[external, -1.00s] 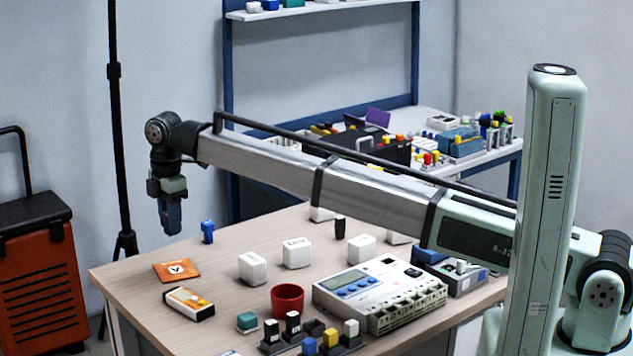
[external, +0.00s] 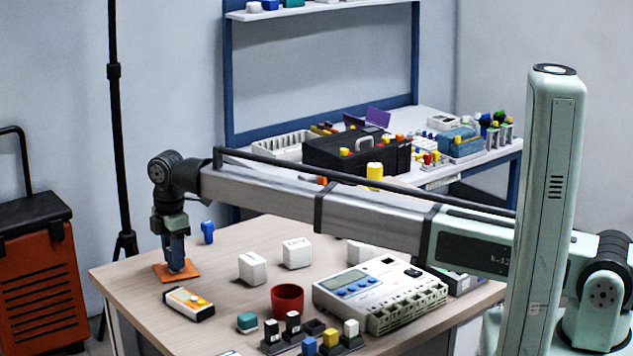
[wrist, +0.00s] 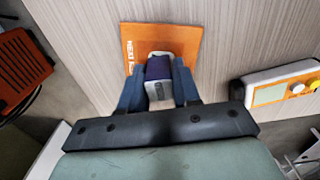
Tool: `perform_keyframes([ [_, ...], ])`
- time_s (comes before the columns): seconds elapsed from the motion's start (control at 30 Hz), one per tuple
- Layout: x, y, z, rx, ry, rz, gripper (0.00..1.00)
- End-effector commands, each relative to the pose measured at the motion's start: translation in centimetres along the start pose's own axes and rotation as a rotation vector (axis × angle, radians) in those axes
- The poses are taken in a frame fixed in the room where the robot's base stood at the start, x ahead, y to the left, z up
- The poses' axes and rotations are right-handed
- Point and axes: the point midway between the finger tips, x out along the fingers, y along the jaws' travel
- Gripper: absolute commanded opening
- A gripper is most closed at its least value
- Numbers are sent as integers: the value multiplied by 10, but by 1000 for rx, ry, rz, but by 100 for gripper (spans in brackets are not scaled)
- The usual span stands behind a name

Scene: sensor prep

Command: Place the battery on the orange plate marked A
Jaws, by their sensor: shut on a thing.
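The orange plate (external: 163,276) lies flat near the left corner of the table. My gripper (external: 176,262) points down over the plate. In the wrist view my gripper (wrist: 158,92) has its blue fingers shut on the battery (wrist: 159,68), a small block with a dark purple part and a pale end. The battery is at or just above the plate; I cannot tell whether it touches. The fingers hide much of it.
A white and orange meter (external: 189,304) lies close in front of the plate. A small blue item (external: 207,232) stands behind it. White blocks (external: 252,268), a red cup (external: 287,299) and a large grey device (external: 372,292) are to the right. The table's left edge is near.

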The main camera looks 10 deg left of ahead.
Motion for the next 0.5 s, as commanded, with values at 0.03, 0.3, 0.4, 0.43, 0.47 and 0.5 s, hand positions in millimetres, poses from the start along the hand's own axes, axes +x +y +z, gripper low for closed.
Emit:
perform_keyframes([
  [0.03, 1, 0, 0, 0, 0, 0, 2],
  [0.3, 3, 0, 0, 0, 0, 0, 48],
  [0.4, 2, 0, 0, 0, 0, 0, 57],
  [0.43, 2, 0, 0, 0, 0, 0, 57],
  [0.47, 2, 0, 0, 0, 0, 0, 57],
  [0.5, 2, 0, 0, 0, 0, 0, 57],
])
